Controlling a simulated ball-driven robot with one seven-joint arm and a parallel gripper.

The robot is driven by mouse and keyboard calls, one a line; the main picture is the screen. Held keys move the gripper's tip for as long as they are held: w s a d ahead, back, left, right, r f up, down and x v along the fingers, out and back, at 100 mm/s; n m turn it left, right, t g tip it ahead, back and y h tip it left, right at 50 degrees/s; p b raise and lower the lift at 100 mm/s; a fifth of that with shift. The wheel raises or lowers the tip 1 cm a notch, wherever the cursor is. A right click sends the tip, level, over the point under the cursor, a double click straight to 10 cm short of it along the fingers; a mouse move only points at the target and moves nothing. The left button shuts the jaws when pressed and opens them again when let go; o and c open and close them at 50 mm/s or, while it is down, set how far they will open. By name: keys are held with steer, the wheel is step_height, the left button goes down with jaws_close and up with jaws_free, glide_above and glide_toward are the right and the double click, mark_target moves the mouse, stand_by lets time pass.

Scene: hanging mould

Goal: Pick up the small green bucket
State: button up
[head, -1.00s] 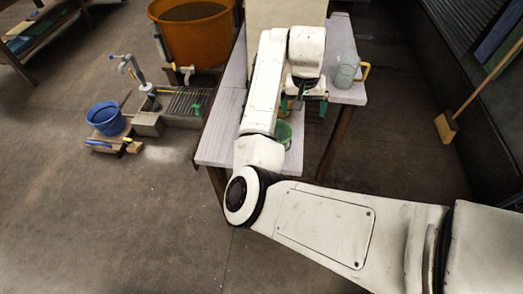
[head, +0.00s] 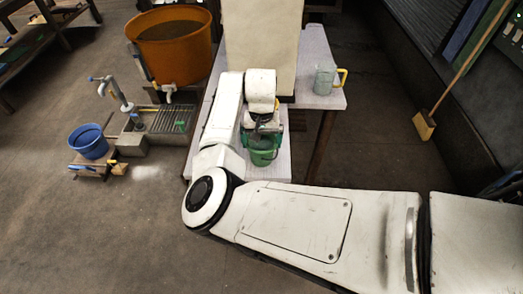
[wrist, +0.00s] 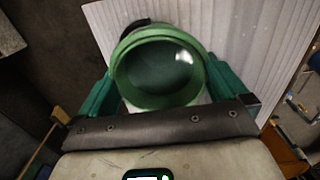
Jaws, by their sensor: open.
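The small green bucket (head: 264,154) stands on the white slatted table (head: 319,92), close to the table's near end. In the wrist view the round bucket (wrist: 158,72) lies between the two green fingers of my gripper (wrist: 160,88), one finger on each side of it. The fingers are open, and I cannot tell whether either touches the bucket wall. The bucket's rim faces the wrist camera and its inside looks dark and empty. In the head view my gripper (head: 262,140) is over the bucket and hides part of it.
A tall pale board (head: 262,40) stands on the table behind my gripper. A clear jug with a yellow handle (head: 325,79) is at the table's right. An orange tub (head: 172,45), a blue bucket (head: 88,142) and a broom (head: 425,124) stand around the table.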

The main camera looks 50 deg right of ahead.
mark_target(262, 146)
steer(key=shift+f, duration=1.5)
steer(key=c, duration=1)
